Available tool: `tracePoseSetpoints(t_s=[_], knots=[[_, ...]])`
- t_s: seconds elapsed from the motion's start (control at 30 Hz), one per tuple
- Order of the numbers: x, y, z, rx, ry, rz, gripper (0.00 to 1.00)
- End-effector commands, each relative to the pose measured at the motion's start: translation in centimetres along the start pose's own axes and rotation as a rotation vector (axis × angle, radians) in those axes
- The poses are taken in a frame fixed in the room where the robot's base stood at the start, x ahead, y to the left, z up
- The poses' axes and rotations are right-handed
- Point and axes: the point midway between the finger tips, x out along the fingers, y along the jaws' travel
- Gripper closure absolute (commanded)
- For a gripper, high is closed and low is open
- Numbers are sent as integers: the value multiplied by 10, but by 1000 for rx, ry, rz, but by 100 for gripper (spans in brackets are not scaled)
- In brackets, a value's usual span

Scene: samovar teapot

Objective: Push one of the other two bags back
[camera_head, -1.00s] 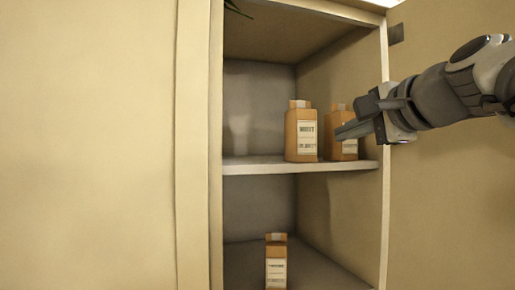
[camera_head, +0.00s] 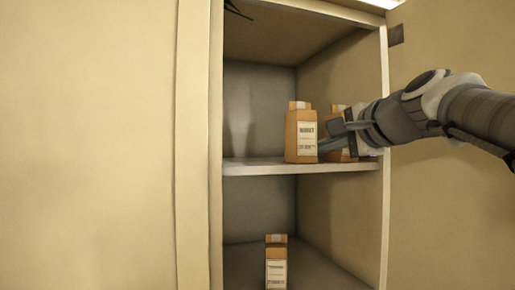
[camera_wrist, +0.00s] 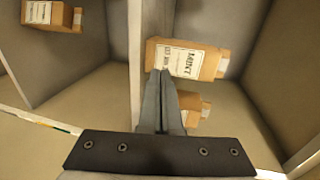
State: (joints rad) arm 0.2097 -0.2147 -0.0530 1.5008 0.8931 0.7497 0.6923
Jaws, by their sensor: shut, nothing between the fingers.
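Two tan paper bags stand upright on the upper shelf. The right bag (camera_head: 339,156) is mostly hidden behind my gripper and shows partly beside the fingers in the wrist view (camera_wrist: 192,109). A third bag (camera_head: 276,265) stands on the lower shelf, also at the upper left in the wrist view (camera_wrist: 52,14). My gripper (camera_head: 322,147) is shut and empty, its tips by the left bag's lower right side. I cannot tell whether they touch it.
The upper shelf board (camera_head: 255,166) has free room left of the bags and behind them. The cabinet's right side edge (camera_head: 384,220) is close to my arm. A tan panel (camera_head: 90,150) fills the left side. The shelf edge (camera_wrist: 135,50) runs left of my fingers.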

Motion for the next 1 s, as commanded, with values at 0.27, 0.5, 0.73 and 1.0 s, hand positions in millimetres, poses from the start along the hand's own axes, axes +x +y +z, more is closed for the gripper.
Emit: tracePoseSetpoints(t_s=[0.27, 0.5, 0.73, 1.0], knots=[[17, 0, 0, -1, -1, 1, 100], [31, -1, 0, -1, -1, 1, 100], [45, -4, 0, 0, -2, 2, 100], [61, -7, 1, -1, -2, 1, 100]])
